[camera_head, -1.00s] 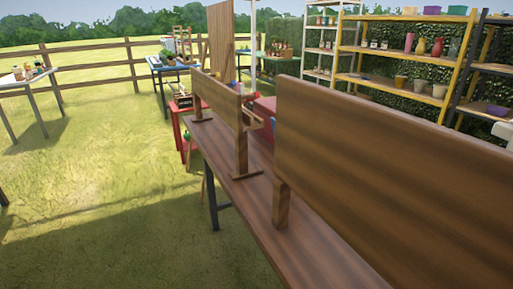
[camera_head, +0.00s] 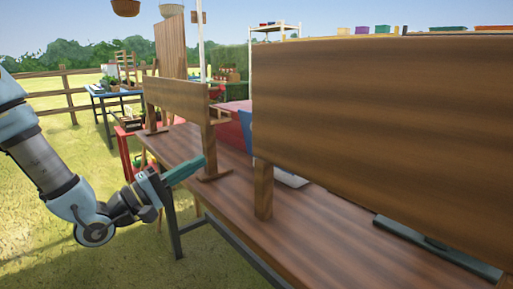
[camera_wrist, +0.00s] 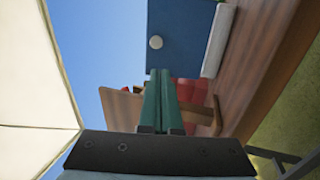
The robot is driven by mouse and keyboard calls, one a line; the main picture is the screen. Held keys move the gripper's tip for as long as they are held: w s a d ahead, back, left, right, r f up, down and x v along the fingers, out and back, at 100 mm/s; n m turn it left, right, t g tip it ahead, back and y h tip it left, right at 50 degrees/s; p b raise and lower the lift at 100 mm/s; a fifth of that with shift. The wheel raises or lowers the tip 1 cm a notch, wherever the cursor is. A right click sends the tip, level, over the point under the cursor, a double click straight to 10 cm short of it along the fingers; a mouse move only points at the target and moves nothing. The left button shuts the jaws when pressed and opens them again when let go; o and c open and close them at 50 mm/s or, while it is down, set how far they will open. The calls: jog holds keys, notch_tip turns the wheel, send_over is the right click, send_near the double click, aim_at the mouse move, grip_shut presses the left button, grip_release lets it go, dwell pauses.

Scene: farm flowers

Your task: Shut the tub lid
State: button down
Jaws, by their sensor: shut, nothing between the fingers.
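The tub lid (camera_wrist: 180,52) looks like a blue panel with a pale round knob; it stands raised from a white tub (camera_wrist: 220,42) in the wrist view. In the head view only a blue strip of the lid (camera_head: 246,130) and a white corner of the tub (camera_head: 292,180) show past the wooden board. My gripper (camera_head: 200,160) is shut and empty, over the near edge of the table. In the wrist view its green fingers (camera_wrist: 160,72) point toward the lid's lower part, apart from it as far as I can tell.
A large wooden board (camera_head: 380,120) stands on the brown table (camera_head: 225,205) and hides much of its top. A smaller board (camera_head: 178,100) stands farther along. Red things (camera_wrist: 192,92) lie beyond. Grass at left is free.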

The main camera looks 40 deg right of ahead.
jog(key=p+x, duration=0.1)
jog(key=x, duration=1.3)
jog(key=shift+s+r+p, duration=0.2)
jog(key=shift+s+p, duration=0.15)
jog(key=d+r+y+p, duration=0.2)
jog(key=d+r+p, duration=0.1)
jog(key=p, duration=0.5)
jog(key=shift+s+r+y+p, duration=0.1)
jog(key=shift+y+p, duration=0.3)
jog(key=d+y+p, duration=0.1)
jog(key=d+p, duration=0.1)
jog(key=shift+r+y+p, duration=0.15)
jog(key=shift+y+p, duration=0.15)
jog(key=shift+p, duration=0.1)
jog(key=shift+s+d+p, duration=0.1)
jog(key=shift+d+p, duration=0.35)
jog(key=shift+d, duration=0.3)
